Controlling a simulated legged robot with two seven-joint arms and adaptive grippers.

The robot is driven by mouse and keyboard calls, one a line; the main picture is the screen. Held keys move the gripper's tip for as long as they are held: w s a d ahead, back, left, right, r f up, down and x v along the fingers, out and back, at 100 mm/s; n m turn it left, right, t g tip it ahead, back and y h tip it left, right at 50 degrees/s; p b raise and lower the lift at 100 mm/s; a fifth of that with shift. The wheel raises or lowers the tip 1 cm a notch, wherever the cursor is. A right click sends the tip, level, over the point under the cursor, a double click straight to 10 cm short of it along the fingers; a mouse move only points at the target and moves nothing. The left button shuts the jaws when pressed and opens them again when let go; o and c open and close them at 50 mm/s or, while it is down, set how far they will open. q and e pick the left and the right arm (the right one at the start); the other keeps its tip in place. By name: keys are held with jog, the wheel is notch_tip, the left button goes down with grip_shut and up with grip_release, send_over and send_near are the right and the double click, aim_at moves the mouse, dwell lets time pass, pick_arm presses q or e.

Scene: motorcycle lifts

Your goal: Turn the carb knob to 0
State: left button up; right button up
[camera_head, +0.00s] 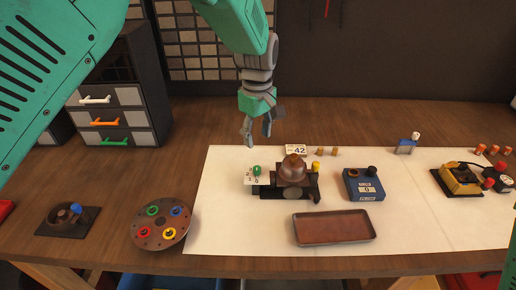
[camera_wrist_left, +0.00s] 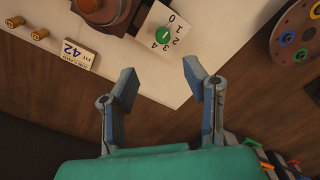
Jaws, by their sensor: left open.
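The carb knob is a small green knob (camera_head: 257,170) on a white dial plate (camera_head: 250,181), attached at the left of the brown carburetor-like body (camera_head: 293,171). In the left wrist view the green knob (camera_wrist_left: 163,36) sits on the plate (camera_wrist_left: 158,20), which has numbers 0 to 4 around it; I cannot tell surely which number it points at. My left gripper (camera_head: 257,136) is open and empty, above and behind the knob, apart from it. In the left wrist view its two fingers (camera_wrist_left: 160,76) are spread with the knob beyond them. My right gripper is not in view.
A card reading 42 (camera_head: 296,149) and small brass pieces (camera_head: 328,152) stand behind the body. A blue box (camera_head: 364,185) is to the right, a brown tray (camera_head: 334,228) in front. The white mat (camera_head: 222,205) is clear left of the dial.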

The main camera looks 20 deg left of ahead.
pick_arm(q)
jog(key=shift+r, duration=0.45)
